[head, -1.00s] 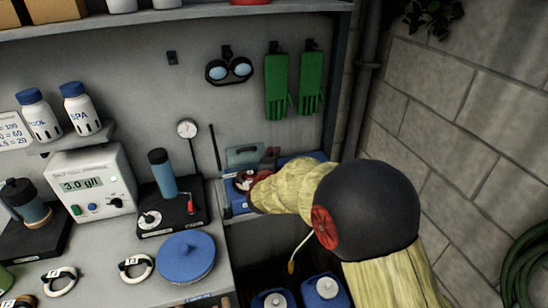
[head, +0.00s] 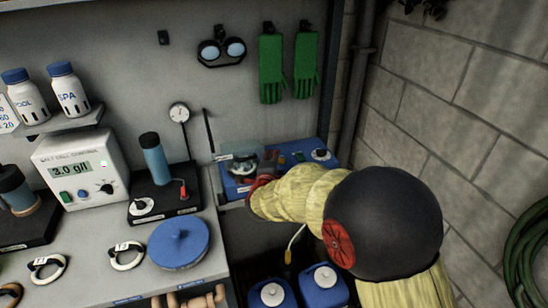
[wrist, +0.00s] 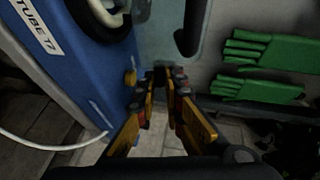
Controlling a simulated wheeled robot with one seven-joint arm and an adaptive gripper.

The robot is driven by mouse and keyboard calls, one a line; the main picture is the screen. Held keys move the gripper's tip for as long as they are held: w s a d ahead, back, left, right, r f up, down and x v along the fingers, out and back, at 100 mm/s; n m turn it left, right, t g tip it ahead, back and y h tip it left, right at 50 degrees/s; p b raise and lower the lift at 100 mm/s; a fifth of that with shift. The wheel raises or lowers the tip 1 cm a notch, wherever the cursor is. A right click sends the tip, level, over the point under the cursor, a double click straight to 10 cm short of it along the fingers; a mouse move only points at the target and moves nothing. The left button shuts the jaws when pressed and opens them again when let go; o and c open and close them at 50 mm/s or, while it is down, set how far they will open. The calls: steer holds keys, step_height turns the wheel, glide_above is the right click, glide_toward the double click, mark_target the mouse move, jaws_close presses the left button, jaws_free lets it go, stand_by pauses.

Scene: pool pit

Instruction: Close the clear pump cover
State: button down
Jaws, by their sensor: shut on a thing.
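The clear pump cover (head: 226,158) is a see-through pane at the blue pump unit (head: 232,188), tilted up rather than flat over it. In the wrist view the pane (wrist: 175,35) stands ahead of the fingers, with the blue casing (wrist: 85,60) to the left. My gripper (head: 254,186) is at the front right of the cover. In the wrist view my gripper (wrist: 160,78) has its fingertips together at the pane's lower edge, shut on the cover. The exact contact is hard to see, and my arm hides part of the unit.
A white tube (wrist: 45,146) runs from the casing. Green gloves (head: 272,68) hang on the wall behind. A block wall (head: 445,110) stands at the right. Blue containers (head: 322,288) stand below my arm. A bench with a blue lid (head: 179,243) is at the left.

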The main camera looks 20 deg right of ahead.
steer(key=shift+a+f+y, duration=0.4)
steer(key=shift+a+f, duration=0.05)
steer(key=shift+f, duration=0.4)
steer(key=c, duration=2.2)
jaws_free()
steer(key=o, duration=0.3)
steer(key=shift+w+f, duration=0.1)
steer(key=shift+w, duration=0.15)
steer(key=shift+s+a, duration=0.2)
steer(key=shift+s, duration=0.5)
steer(key=r+v, duration=0.1)
steer(key=v, duration=0.9)
steer(key=shift+s+r, duration=0.2)
steer(key=shift+d, duration=0.1)
